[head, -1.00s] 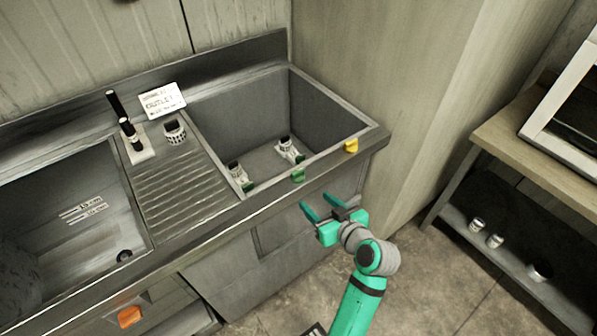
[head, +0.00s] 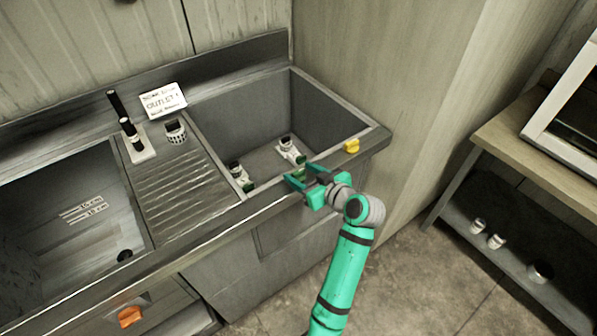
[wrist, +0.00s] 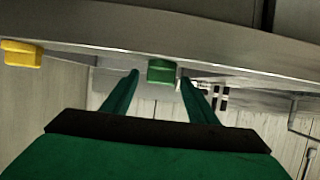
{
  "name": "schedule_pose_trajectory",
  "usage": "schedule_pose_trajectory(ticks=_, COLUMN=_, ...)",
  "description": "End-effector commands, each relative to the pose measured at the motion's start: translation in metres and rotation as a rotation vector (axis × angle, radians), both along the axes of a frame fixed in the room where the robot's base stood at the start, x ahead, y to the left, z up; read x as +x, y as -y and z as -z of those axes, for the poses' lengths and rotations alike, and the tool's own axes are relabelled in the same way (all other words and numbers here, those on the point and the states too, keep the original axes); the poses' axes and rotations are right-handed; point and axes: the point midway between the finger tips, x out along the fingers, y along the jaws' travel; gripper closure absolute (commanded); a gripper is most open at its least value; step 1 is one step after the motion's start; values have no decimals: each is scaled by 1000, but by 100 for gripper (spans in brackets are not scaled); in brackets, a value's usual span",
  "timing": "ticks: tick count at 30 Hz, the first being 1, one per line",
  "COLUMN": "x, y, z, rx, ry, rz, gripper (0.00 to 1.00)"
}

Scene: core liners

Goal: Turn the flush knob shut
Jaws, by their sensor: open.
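A green knob (head: 299,174) sits on the front rim of the right sink basin; it also shows in the wrist view (wrist: 161,72), upper middle. A yellow knob (head: 351,146) is farther right on the same rim and at the left edge of the wrist view (wrist: 22,53). An orange knob (head: 130,317) is low on the cabinet front at left. No readable label marks which is the flush knob. My gripper (head: 304,177) is open and empty, its fingers (wrist: 159,85) on either side of the green knob in the picture. Contact cannot be told.
Two small fittings, one on the left (head: 238,174) and one on the right (head: 291,150), lie in the right basin. A sign (head: 163,101) stands on the sink's back ledge. A shelf (head: 510,267) with several small items stands at right. The floor between is clear.

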Motion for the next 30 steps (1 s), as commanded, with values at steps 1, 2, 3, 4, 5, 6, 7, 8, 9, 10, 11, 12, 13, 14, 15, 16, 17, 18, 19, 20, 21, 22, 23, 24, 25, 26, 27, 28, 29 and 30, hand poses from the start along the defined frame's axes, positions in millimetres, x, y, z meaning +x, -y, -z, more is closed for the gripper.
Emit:
schedule_pose_trajectory(ticks=1, x=5, y=-4, z=3, rx=0, ry=-1, rz=-3, gripper=47)
schedule_pose_trajectory(ticks=2, x=7, y=-5, z=4, rx=1, ry=-2, rz=-1, gripper=47)
schedule_pose_trajectory(ticks=3, x=9, y=-7, z=5, rx=0, ry=0, rz=-1, gripper=47)
schedule_pose_trajectory(ticks=4, x=11, y=-8, z=5, rx=0, ry=0, rz=0, gripper=47)
schedule_pose_trajectory(ticks=5, x=12, y=-9, z=6, rx=0, ry=0, rz=0, gripper=47)
schedule_pose_trajectory(ticks=6, x=13, y=-10, z=7, rx=0, ry=-1, rz=-1, gripper=47)
schedule_pose_trajectory(ticks=7, x=14, y=-10, z=8, rx=0, ry=-1, rz=-1, gripper=47)
schedule_pose_trajectory(ticks=8, x=14, y=-12, z=8, rx=-1, ry=-1, rz=-2, gripper=47)
schedule_pose_trajectory(ticks=9, x=15, y=-13, z=8, rx=0, ry=-1, rz=-3, gripper=47)
schedule_pose_trajectory(ticks=10, x=15, y=-13, z=8, rx=-1, ry=0, rz=-4, gripper=47)
schedule_pose_trajectory(ticks=11, x=15, y=-14, z=8, rx=-1, ry=-1, rz=-4, gripper=47)
schedule_pose_trajectory(ticks=12, x=15, y=-14, z=8, rx=-1, ry=-1, rz=-4, gripper=47)
schedule_pose_trajectory(ticks=13, x=15, y=-14, z=8, rx=-1, ry=-1, rz=-4, gripper=47)
schedule_pose_trajectory(ticks=14, x=15, y=-14, z=8, rx=-1, ry=-1, rz=-5, gripper=47)
schedule_pose_trajectory(ticks=15, x=15, y=-14, z=8, rx=-1, ry=-1, rz=-5, gripper=47)
schedule_pose_trajectory(ticks=16, x=15, y=-14, z=8, rx=-1, ry=-1, rz=-4, gripper=49)
schedule_pose_trajectory(ticks=17, x=15, y=-14, z=8, rx=-1, ry=-1, rz=-4, gripper=56)
schedule_pose_trajectory(ticks=18, x=15, y=-13, z=8, rx=0, ry=-1, rz=-3, gripper=66)
schedule_pose_trajectory(ticks=19, x=15, y=-12, z=8, rx=-1, ry=-1, rz=-2, gripper=73)
schedule_pose_trajectory(ticks=20, x=14, y=-12, z=8, rx=-1, ry=-1, rz=-2, gripper=80)
schedule_pose_trajectory(ticks=21, x=14, y=-12, z=8, rx=-1, ry=-1, rz=-2, gripper=88)
schedule_pose_trajectory(ticks=22, x=14, y=-11, z=8, rx=0, ry=-1, rz=-1, gripper=88)
schedule_pose_trajectory(ticks=23, x=14, y=-11, z=8, rx=0, ry=-1, rz=-1, gripper=88)
schedule_pose_trajectory(ticks=24, x=14, y=-11, z=8, rx=0, ry=-1, rz=-1, gripper=88)
schedule_pose_trajectory(ticks=25, x=14, y=-11, z=8, rx=0, ry=-1, rz=-1, gripper=88)
schedule_pose_trajectory(ticks=26, x=14, y=-11, z=8, rx=0, ry=-1, rz=0, gripper=88)
schedule_pose_trajectory(ticks=27, x=14, y=-10, z=8, rx=0, ry=-1, rz=4, gripper=88)
schedule_pose_trajectory(ticks=28, x=14, y=-11, z=8, rx=0, ry=-2, rz=6, gripper=88)
schedule_pose_trajectory(ticks=29, x=14, y=-11, z=8, rx=0, ry=-2, rz=10, gripper=88)
schedule_pose_trajectory(ticks=30, x=13, y=-11, z=8, rx=0, ry=-1, rz=17, gripper=88)
